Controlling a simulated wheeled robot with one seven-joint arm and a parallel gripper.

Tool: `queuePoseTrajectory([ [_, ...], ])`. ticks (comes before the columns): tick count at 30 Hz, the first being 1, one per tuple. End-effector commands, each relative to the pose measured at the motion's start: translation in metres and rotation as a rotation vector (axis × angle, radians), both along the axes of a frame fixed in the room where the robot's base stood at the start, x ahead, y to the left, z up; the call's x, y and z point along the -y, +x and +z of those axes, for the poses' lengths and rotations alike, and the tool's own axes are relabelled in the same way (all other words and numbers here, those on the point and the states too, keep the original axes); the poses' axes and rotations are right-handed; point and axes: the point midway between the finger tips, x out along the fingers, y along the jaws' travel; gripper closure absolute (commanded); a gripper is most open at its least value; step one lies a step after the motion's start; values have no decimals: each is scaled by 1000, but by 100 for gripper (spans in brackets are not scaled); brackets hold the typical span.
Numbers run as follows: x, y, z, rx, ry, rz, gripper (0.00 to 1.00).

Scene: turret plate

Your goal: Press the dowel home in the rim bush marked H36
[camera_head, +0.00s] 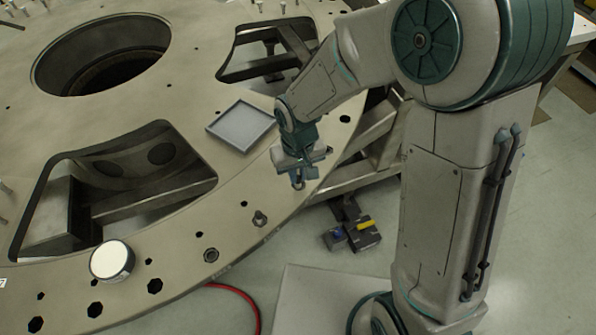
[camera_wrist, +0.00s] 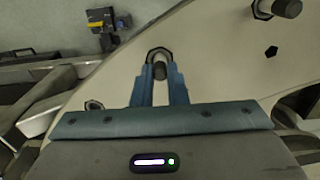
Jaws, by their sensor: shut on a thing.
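My gripper (camera_head: 298,183) is over the plate's rim, right of the grey tray. In the wrist view its two blue fingers (camera_wrist: 160,92) are shut on a short grey dowel (camera_wrist: 159,72). A dark-edged rim bush (camera_wrist: 159,52) shows right at the fingertips, and the dowel's end overlaps its near side in the picture. I cannot tell whether the dowel is in the bush or above it. No H36 mark is readable. In the head view the fingers hide this bush, and the dowel cannot be made out.
Another dowel (camera_head: 260,218) stands in the rim and shows in the wrist view (camera_wrist: 287,8). An open bush (camera_head: 211,255), a white-topped round thing (camera_head: 112,260) and a square tray (camera_head: 241,126) are on the plate (camera_head: 190,90). A dark and yellow device (camera_head: 352,236) lies below the rim.

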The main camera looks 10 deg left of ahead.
Motion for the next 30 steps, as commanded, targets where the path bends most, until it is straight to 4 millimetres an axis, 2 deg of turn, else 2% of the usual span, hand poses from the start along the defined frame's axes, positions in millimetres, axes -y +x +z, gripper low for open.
queuePoseTrajectory([
  [30,0,-1,-10,-3,-2,0,100],
])
